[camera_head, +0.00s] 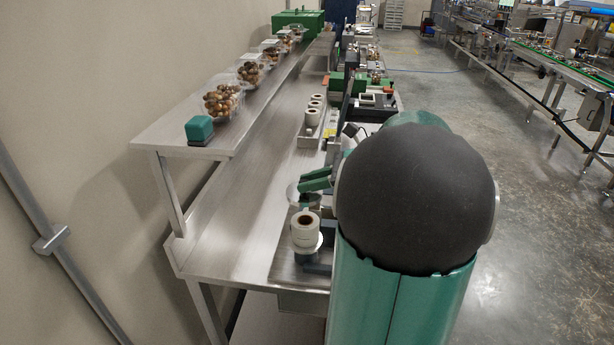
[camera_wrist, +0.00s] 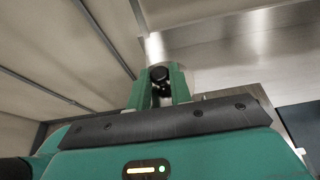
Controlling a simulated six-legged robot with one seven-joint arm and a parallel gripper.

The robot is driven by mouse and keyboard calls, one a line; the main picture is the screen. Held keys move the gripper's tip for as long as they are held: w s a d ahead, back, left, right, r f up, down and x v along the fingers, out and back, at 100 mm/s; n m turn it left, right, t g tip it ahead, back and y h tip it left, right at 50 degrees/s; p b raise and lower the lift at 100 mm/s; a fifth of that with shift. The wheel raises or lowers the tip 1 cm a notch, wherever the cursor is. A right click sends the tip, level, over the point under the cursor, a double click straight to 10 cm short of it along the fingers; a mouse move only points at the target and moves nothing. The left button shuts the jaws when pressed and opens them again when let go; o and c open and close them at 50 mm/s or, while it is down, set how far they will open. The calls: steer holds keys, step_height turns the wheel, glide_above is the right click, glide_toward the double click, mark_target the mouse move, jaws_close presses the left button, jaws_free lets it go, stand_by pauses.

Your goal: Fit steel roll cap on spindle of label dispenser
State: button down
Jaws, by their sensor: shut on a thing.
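My gripper (camera_head: 314,180) shows its green fingers reaching left from my arm, just above and behind a white label roll (camera_head: 305,232). The roll stands upright on the label dispenser (camera_head: 318,268) at the near end of the steel bench, with a dark core opening on top. A pale round disc, apparently the steel roll cap (camera_head: 292,194), shows at the fingertips, apart from the roll as seen here. In the wrist view my gripper (camera_wrist: 161,86) is shut on a dark round knob (camera_wrist: 160,74), apparently the cap's; the rest is unclear. My arm hides part of the dispenser.
A raised steel shelf (camera_head: 180,135) runs along the wall with a green block (camera_head: 199,128) and several clear trays of brown produce (camera_head: 222,101). More white rolls (camera_head: 312,118) stand farther along the bench. The bench left of the dispenser is bare.

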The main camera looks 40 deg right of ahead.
steer(key=shift+s+f, duration=0.15)
steer(key=shift+f, duration=3.9)
steer(key=c, duration=1.2)
jaws_free()
steer(key=shift+r, duration=2.5)
